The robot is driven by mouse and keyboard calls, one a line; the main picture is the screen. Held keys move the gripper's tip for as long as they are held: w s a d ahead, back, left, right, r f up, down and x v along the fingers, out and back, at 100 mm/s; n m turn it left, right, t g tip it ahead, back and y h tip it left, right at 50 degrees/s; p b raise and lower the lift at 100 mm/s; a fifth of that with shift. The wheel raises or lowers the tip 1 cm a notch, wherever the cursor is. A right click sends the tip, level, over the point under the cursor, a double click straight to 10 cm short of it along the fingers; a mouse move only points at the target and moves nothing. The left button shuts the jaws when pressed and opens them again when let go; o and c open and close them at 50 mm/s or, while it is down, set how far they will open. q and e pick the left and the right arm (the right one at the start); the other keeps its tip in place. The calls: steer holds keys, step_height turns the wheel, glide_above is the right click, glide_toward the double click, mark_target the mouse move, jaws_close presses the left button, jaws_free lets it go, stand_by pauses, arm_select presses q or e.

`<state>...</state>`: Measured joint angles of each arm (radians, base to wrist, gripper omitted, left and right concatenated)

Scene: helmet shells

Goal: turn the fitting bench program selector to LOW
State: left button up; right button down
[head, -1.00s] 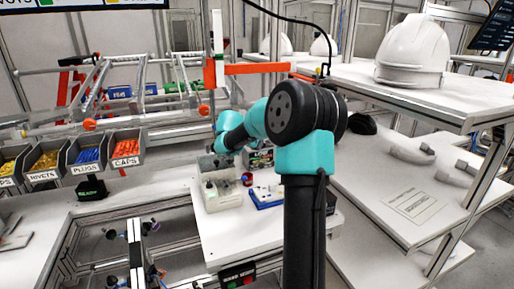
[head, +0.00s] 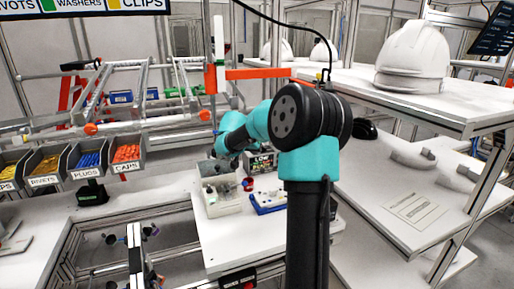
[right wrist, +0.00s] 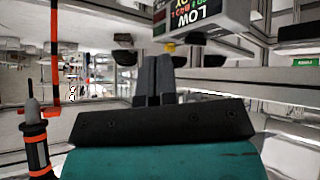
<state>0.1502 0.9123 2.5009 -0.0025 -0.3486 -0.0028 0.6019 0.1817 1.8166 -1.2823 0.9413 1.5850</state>
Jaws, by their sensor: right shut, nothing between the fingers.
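A grey box with a dark face lettered LOW in white, with red and green lettering beside it (right wrist: 200,14), hangs into the top of the right wrist view. A small yellow piece (right wrist: 170,48) shows just under the box; I cannot tell whether it is part of the selector. My right gripper (right wrist: 153,62) is shut and empty, its dark fingers pointing up just below and left of the box. The right fingertips are hard to make out there. My left gripper is out of view.
A grey open tray (head: 222,203) and a blue-edged tray (head: 268,203) lie on the white bench. Bins of small parts (head: 125,155) line the left. White helmets (head: 412,55) stand on the right shelf. A black-and-orange tool (right wrist: 35,140) stands left in the wrist view.

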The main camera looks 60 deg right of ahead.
steer(key=w+d+r+n+t+y, duration=0.1)
steer(key=w+n+t, duration=0.1)
steer(key=n, duration=0.4)
steer(key=w+d+r+n+t, duration=0.1)
steer(key=w+d+n+t, duration=0.1)
steer(key=n, duration=0.4)
steer(key=shift+w+d+r+n+y, duration=0.2)
steer(key=shift+w+r+n+y, duration=0.15)
steer(key=shift+w, duration=0.4)
steer(key=x, duration=0.9)
steer(key=shift+f, duration=0.2)
steer(key=d, duration=0.3)
steer(key=shift+s+d+f, duration=0.15)
steer(key=shift+s+f, duration=0.05)
steer(key=shift+s, duration=0.05)
steer(key=shift+s+d, duration=0.15)
steer(key=shift+d, duration=0.4)
steer(key=shift+d, duration=0.1)
